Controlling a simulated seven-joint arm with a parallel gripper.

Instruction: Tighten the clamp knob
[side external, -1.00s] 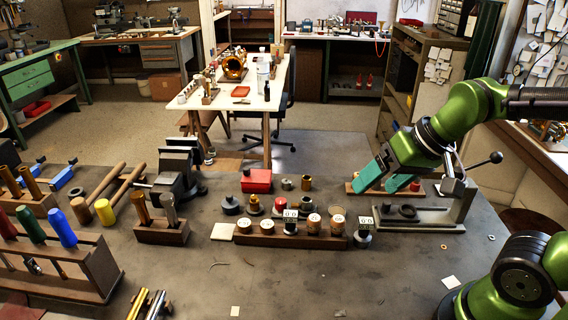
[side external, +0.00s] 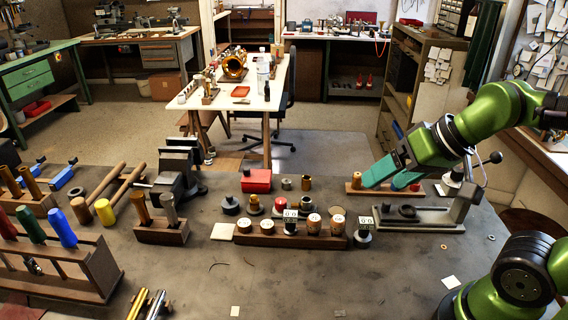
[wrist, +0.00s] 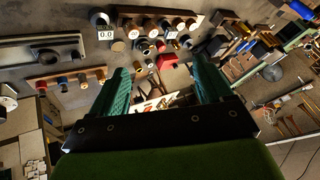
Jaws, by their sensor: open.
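I cannot tell for sure which part is the clamp knob. A dark ball-ended lever (side external: 495,157) stands on a fixture with a pale base (side external: 449,188) at the right of the bench. In front of it is a grey metal fixture (side external: 400,224) with a dark ring on it and an upright block at its right end. My gripper (side external: 388,181) is open, its two teal fingers pointing down and left above the wooden strip of small knobs (side external: 352,190). In the wrist view my gripper (wrist: 160,68) has nothing between its fingers; the strip (wrist: 66,98) shows to the left.
A red box (side external: 257,183) lies left of my gripper. A wooden rack (side external: 280,239) with several small parts and display blocks stands mid-bench. A dark vise (side external: 178,173), mallets and tool racks are further left. The front middle of the bench is mostly clear.

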